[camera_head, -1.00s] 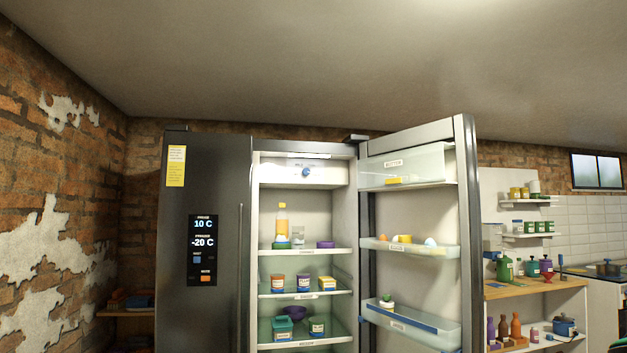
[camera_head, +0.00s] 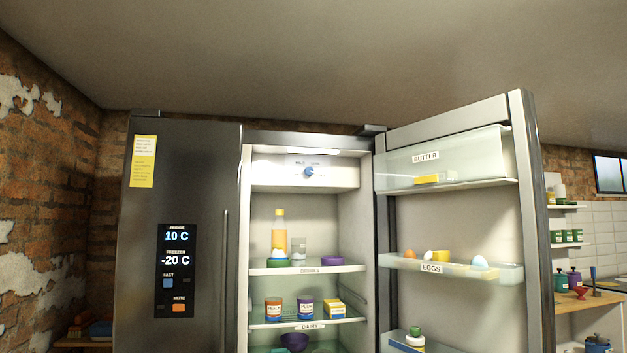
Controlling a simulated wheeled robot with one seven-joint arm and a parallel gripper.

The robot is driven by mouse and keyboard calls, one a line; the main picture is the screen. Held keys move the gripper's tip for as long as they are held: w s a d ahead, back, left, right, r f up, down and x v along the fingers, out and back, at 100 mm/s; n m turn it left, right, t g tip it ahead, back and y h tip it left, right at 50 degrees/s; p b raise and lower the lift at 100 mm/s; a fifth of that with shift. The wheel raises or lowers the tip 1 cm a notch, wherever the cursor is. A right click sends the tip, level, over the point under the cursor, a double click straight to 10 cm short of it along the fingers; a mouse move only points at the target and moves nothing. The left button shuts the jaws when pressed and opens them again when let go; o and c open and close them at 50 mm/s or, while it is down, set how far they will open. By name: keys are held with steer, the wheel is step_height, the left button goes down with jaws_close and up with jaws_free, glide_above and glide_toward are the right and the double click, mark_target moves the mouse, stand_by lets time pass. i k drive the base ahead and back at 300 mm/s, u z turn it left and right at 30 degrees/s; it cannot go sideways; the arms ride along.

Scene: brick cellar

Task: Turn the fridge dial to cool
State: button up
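The fridge (camera_head: 180,210) stands ahead with its right door (camera_head: 535,230) swung open to the right. The blue dial (camera_head: 309,172) sits on a white panel (camera_head: 345,175) at the top of the open compartment. Small lettering is above the dial; "MILD" seems to be at its left, and the word at its right is too small to read surely. Which mark the dial points to cannot be told. My gripper is not in view.
Shelves below the dial hold a bottle (camera_head: 279,230), jars (camera_head: 273,308) and bowls. The open door carries a butter bin (camera_head: 480,150) and an egg bin (camera_head: 500,273). The closed left door has a display (camera_head: 176,270) reading 10 C and -20 C. A brick wall (camera_head: 50,200) is at left.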

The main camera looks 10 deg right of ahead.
mark_target(308, 171)
steer(key=u, duration=0.1)
steer(key=i, duration=1.8)
steer(key=u, duration=0.1)
